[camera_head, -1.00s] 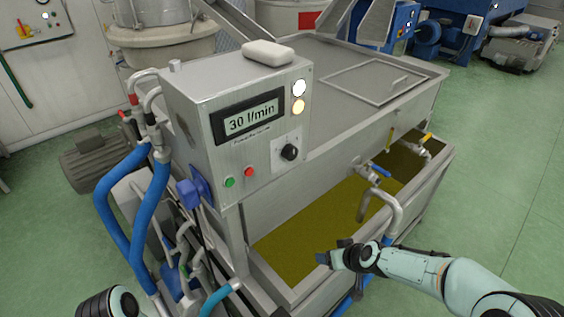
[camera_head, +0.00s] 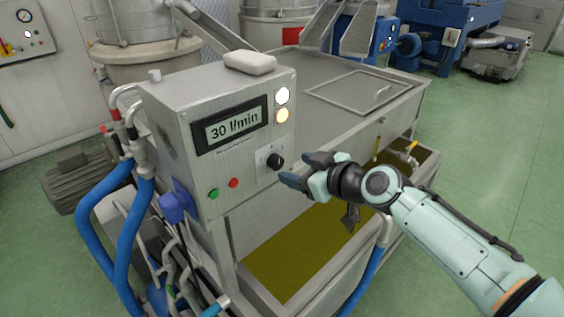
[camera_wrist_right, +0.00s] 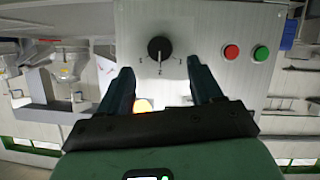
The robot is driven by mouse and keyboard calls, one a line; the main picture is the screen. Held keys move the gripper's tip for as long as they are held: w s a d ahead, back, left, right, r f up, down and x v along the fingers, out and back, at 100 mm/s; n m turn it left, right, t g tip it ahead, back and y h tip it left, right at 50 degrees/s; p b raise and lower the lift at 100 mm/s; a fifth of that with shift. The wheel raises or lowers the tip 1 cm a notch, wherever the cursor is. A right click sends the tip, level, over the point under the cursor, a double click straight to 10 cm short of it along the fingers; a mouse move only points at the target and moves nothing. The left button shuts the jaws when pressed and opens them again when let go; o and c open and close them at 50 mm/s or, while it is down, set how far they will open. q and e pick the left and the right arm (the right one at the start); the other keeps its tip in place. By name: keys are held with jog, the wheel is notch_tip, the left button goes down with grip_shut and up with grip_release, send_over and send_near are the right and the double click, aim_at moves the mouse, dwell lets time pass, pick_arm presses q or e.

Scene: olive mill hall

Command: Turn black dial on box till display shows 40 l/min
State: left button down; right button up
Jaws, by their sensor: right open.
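The black dial (camera_head: 275,161) is on the front of the grey metal box (camera_head: 222,180), below two round lamps. The display (camera_head: 233,125) above it reads 30 l/min. My right gripper (camera_head: 290,167) is open and empty, just to the right of the dial and in front of the panel. In the right wrist view the dial (camera_wrist_right: 160,48) lies beyond the two spread fingertips (camera_wrist_right: 160,66), roughly centred between them, and the fingers do not appear to touch it. My left gripper is not in view.
A green button (camera_head: 213,193) and a red button (camera_head: 233,183) sit left of the dial. A whitish block (camera_head: 249,63) lies on top of the box. The open tank (camera_head: 268,255) with olive-coloured liquid is below my right gripper. Blue hoses (camera_head: 112,225) run at the box's left.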

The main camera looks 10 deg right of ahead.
aim_at(279, 164)
jog(key=p+x, duration=0.1)
jog(key=x, duration=0.5)
jog(key=shift+w+a+f, duration=0.1)
jog(key=shift+w+a, duration=0.05)
jog(key=shift+w, duration=0.15)
jog(key=c, duration=1.1)
jog(key=shift+o, duration=0.2)
